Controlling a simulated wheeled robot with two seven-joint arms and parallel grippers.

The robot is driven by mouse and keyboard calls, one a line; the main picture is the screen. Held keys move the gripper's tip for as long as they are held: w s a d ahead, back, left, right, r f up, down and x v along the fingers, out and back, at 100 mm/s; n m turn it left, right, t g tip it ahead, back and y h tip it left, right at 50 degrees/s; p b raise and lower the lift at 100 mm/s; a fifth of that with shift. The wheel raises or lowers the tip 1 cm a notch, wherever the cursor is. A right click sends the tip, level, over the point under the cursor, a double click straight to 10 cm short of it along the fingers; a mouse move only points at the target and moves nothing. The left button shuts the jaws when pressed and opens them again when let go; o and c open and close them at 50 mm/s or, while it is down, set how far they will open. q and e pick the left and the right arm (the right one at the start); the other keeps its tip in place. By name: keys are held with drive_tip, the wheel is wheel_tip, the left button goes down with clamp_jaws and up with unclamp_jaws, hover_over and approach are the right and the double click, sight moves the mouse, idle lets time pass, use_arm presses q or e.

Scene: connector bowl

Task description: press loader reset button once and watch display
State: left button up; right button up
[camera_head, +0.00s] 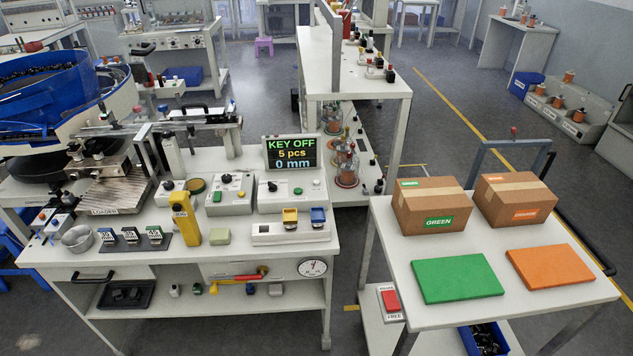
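The display (290,154) stands at the back of the left bench and reads "KEY OFF", "5 pcs", "0 mm". A machine labelled LOADER (112,190) sits at the bench's left, beside the big blue bowl (50,82). A small box with a red button (43,215) stands left of the loader. I cannot read which button is the reset. Neither gripper is in view.
On the bench stand a yellow device (185,218), a metal bowl (77,239) and a rack of labelled blocks (132,239). The right table (390,235) holds two cartons, a green mat (457,279) and an orange mat (549,266). A red button box (390,301) sits lower.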

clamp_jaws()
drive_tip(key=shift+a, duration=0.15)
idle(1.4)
